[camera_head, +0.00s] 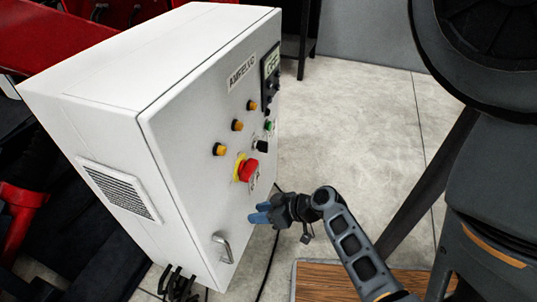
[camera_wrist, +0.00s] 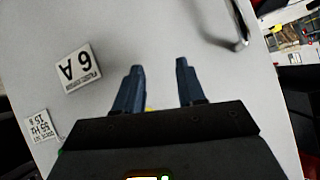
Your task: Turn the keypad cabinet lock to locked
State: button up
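The white control cabinet (camera_head: 185,150) stands at left centre in the head view, its front panel facing right. I cannot pick out a keypad lock for certain. A dark unit with a display (camera_head: 270,65) is at the panel's top right, and a small black switch (camera_head: 263,146) sits above the red emergency stop (camera_head: 248,170). My gripper (camera_head: 260,214) is low in front of the panel, below the emergency stop and right of the handle (camera_head: 223,247). In the wrist view my gripper (camera_wrist: 159,76) has its fingers apart with nothing between them, over the grey panel.
Several amber buttons (camera_head: 237,125) and a green button (camera_head: 269,126) sit on the panel. The wrist view shows a "6 A" label (camera_wrist: 79,67) and part of a metal handle (camera_wrist: 240,30). Bare floor (camera_head: 345,125) lies right of the cabinet; a dark cable (camera_head: 268,265) hangs below my gripper.

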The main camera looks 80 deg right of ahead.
jog(key=s+d+r+t+b, duration=0.1)
jog(key=d+t+b, duration=0.15)
jog(key=d, duration=0.65)
jog(key=n+t+h, duration=0.2)
jog(key=n+t, duration=0.1)
jog(key=t, duration=0.1)
send_near(263, 147)
jog(key=x, duration=0.8)
jog(key=shift+d, duration=0.4)
jog(key=shift+w, duration=0.1)
grip_shut()
